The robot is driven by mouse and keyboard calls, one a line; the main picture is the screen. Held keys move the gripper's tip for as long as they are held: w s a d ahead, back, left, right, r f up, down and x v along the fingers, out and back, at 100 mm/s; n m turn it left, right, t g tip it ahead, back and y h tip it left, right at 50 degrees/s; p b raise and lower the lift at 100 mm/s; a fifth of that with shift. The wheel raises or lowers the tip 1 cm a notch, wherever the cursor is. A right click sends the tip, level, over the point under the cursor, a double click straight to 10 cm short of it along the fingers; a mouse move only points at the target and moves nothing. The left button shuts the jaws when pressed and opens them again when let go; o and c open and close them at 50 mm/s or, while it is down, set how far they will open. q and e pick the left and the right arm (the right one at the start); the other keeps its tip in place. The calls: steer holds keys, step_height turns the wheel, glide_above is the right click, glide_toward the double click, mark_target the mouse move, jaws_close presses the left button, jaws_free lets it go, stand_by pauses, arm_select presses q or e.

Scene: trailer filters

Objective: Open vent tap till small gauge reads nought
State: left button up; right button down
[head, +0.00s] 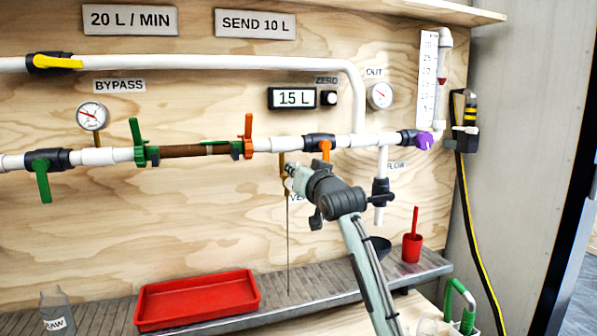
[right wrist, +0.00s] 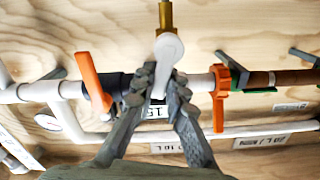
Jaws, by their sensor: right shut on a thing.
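The brass vent tap (head: 283,172) hangs under the white pipe, left of the orange-handled valve (head: 325,149). Its label is mostly hidden behind my gripper. My right gripper (head: 292,178) is at the tap. In the right wrist view, the gripper (right wrist: 160,90) is shut on the tap's pale grey handle (right wrist: 168,48), below the brass body (right wrist: 165,15). A thin dark vertical line (head: 288,245) runs from below the tap to the bench. Two round dials show: one at left (head: 92,116) and one under OUT (head: 380,95). Their readings are too small to tell. My left gripper is out of view.
A brown filter section (head: 195,150) sits between green and orange clamps. A red tray (head: 198,298) and red cup (head: 412,247) stand on the grey slatted bench (head: 330,276). A digital display (head: 292,98) reads 15 L, perhaps with a point.

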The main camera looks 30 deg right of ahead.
steer(key=shift+a+n, duration=0.15)
steer(key=shift+n, duration=0.35)
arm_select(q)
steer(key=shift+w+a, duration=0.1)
arm_select(e)
steer(key=c, duration=1.5)
jaws_free()
steer(key=shift+c, duration=0.2)
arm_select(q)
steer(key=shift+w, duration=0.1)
arm_select(e)
steer(key=v, duration=1.2)
